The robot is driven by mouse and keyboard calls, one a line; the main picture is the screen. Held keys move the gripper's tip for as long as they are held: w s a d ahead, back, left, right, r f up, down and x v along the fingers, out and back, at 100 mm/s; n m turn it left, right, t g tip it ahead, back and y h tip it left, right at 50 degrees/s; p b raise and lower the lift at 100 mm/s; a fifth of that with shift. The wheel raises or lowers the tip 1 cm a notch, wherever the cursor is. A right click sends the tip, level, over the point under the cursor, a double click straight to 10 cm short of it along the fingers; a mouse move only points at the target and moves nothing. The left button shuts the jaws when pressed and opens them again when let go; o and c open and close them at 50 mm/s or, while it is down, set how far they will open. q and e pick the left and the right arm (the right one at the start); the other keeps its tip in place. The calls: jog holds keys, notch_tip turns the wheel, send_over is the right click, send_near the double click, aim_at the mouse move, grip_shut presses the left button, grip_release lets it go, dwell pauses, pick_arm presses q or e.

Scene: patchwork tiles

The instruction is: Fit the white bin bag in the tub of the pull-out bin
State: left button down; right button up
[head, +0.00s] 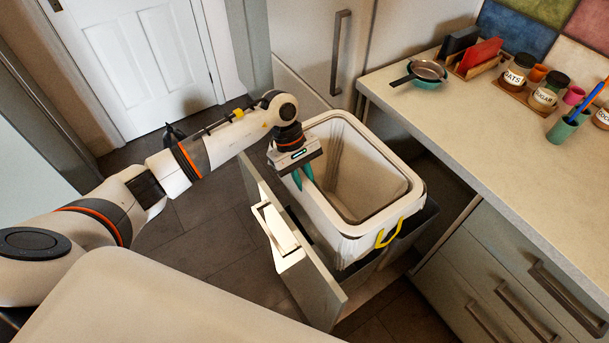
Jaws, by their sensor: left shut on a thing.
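The white bin bag (318,212) lines the tub and is folded down over its rim, with a yellow tie (388,236) hanging out at the near right corner. The inside looks open, with creases at the far left. The tub of the pull-out bin (420,219) shows only as a dark grey part below the bag at the right; the rest is covered. My left gripper (303,180) points down at the left rim, its teal fingers shut on the bag's edge. The exact grip is small and partly hidden. My right gripper is out of view.
The pull-out's front panel (296,262) with its pale handle stands left of the tub. A counter (450,110) with jars, a pan and a rack is at the right, above drawers (520,280). A tall cabinet (310,45) stands behind. Tiled floor (210,225) is clear at the left.

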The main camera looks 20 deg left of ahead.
pick_arm(q)
jog(key=shift+f+b, duration=3.1)
jog(key=shift+f, duration=3.8)
notch_tip(320, 180, down, 6)
jog(key=b, duration=0.6)
